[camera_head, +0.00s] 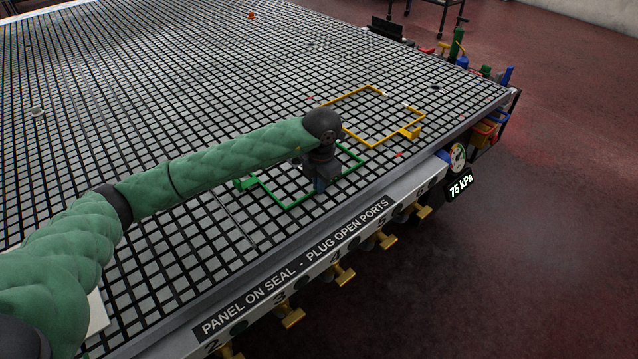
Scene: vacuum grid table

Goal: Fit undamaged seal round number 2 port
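A green square loop seal (290,207) with a tab at its left lies on the black grid table. A yellow-orange square loop seal (367,146) with a tab at its right lies just behind it. I cannot tell from here which seal is damaged. My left gripper (320,185) points down at the green loop and hides part of it; its fingers are too small and dark to show whether they are open or touching it. The number 2 mark (212,347) shows on the front edge at the bottom, partly cut off. My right gripper is not in view.
Several brass valve handles (343,275) stick out below the front rail (300,268), which reads "PANEL ON SEAL - PLUG OPEN PORTS". A gauge (457,157) with a 75 kPa sign (461,187) hangs at the right corner. Coloured tools and bins (484,133) line the right edge. Most of the grid is clear.

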